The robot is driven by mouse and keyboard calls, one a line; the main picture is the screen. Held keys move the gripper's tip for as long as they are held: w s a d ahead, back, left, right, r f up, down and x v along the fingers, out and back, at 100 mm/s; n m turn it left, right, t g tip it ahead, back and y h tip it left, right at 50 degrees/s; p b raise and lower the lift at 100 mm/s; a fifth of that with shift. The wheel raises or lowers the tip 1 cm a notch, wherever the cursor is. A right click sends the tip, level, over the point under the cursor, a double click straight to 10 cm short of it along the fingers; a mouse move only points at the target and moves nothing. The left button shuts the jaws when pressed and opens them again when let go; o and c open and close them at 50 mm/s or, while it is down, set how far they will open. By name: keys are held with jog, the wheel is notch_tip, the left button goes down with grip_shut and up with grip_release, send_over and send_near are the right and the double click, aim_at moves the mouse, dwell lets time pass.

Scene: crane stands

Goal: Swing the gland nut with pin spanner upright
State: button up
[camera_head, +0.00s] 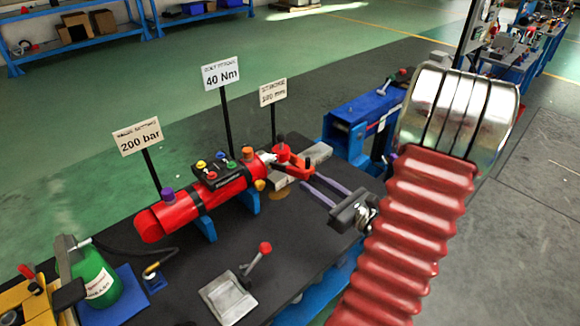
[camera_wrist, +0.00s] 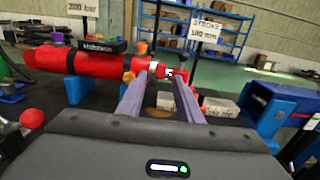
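A red cylinder (camera_head: 205,198) lies level on blue supports on the dark bench. Near its right end is a red collar with a short arm, which looks like the gland nut with pin spanner (camera_head: 283,155); its exact tilt is hard to read. Red parts of it show in the wrist view (camera_wrist: 186,77), partly behind my fingers. My gripper (camera_head: 308,184) has two purple fingers spread apart. They point at the rod end, a little to the right of the collar in the head view. In the wrist view, my gripper (camera_wrist: 163,74) is open, with nothing visibly clamped.
Sign posts stand behind the cylinder, including the 40 Nm sign (camera_head: 221,73). A grey plate with a red-knobbed lever (camera_head: 262,250) is in front. A green canister (camera_head: 97,280) stands left, a blue stand (camera_head: 362,112) right. Grey blocks lie below the rod end.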

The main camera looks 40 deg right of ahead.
aim_at(292, 167)
jog(key=w, duration=1)
jog(key=shift+w+a, duration=0.2)
jog(key=shift+w, duration=0.15)
jog(key=shift+c, duration=0.4)
grip_shut()
jog(key=shift+d, duration=0.15)
